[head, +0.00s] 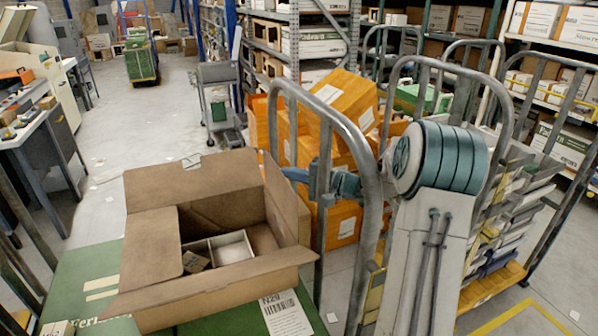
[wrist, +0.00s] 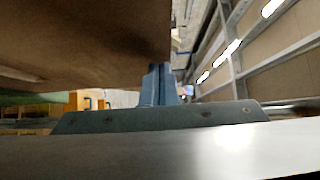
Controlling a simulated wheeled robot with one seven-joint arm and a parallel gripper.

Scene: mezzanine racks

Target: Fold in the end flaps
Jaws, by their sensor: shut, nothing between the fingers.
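An open cardboard box (head: 205,219) sits on green cartons at the lower left of the head view. Its far flap (head: 190,187) stands up and leans back. The right flap (head: 287,198) stands steeply up. Inside are a small brown carton (head: 196,262) and a white-topped item (head: 232,248). My gripper (head: 292,174) is just right of the right flap, shut and empty. In the wrist view its fingers (wrist: 158,86) are beside brown cardboard (wrist: 85,40); I cannot tell whether they touch.
A grey tubular frame (head: 370,200) stands close to my gripper, right of the box. Orange cartons (head: 342,100) are stacked behind it. A workbench (head: 35,130) is at the left. Open floor (head: 145,120) lies beyond the box.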

